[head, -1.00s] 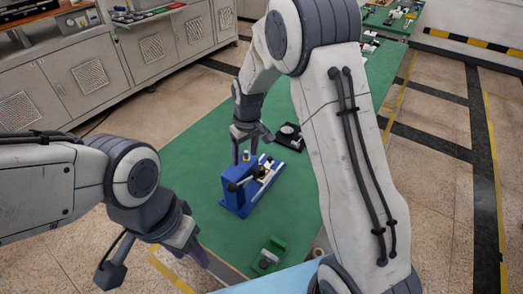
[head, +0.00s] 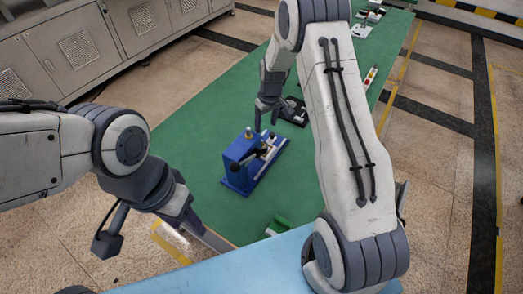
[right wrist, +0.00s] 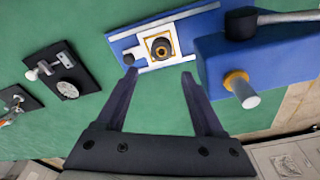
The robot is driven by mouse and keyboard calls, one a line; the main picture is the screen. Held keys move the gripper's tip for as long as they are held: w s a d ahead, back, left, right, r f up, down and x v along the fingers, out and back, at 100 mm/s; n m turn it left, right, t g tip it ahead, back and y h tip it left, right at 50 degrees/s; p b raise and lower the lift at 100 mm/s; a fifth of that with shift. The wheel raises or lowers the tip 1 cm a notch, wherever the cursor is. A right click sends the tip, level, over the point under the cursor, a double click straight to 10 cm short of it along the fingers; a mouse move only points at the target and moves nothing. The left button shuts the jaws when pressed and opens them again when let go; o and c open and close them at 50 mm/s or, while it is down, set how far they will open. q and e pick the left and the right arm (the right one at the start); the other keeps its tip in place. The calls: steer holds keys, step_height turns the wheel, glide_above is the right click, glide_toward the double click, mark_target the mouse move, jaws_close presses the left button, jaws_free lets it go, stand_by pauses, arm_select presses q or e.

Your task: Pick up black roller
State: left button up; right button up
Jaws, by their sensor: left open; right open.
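A blue fixture (head: 240,176) with metal and black parts stands on the green bench top. In the right wrist view, a dark round piece (right wrist: 160,48) sits in a pale square frame on the fixture's blue plate (right wrist: 195,20). A black cylindrical part (right wrist: 240,22) with a metal arm is on the blue block. I cannot tell which of these is the black roller. My right gripper (head: 271,124) is open and empty just behind the fixture; in its wrist view its open fingers (right wrist: 160,78) point toward the plate. My left gripper (head: 185,218) is open near the bench's left edge, away from the fixture.
A black plate with a metal clamp and dial (right wrist: 62,80) lies beside the fixture on the green bench (head: 190,150). Grey cabinets (head: 80,45) stand beyond.

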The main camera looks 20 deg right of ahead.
steer(key=p, duration=0.3)
glide_above(263, 145)
steer(key=f, duration=0.5)
steer(key=shift+s+d+f, duration=0.25)
steer(key=shift+s+f, duration=0.15)
steer(key=shift+w+f, duration=0.1)
steer(key=shift+f, duration=0.5)
steer(key=f+p, duration=0.1)
steer(key=f, duration=0.2)
steer(key=f+p, duration=0.1)
steer(key=shift+w+a+f+p, duration=0.15)
steer(key=shift+w+a+p, duration=0.05)
steer(key=shift+a+p, duration=0.15)
steer(key=shift+w+f, duration=0.1)
steer(key=shift+f, duration=0.35)
jaws_close()
steer(key=shift+r, duration=0.2)
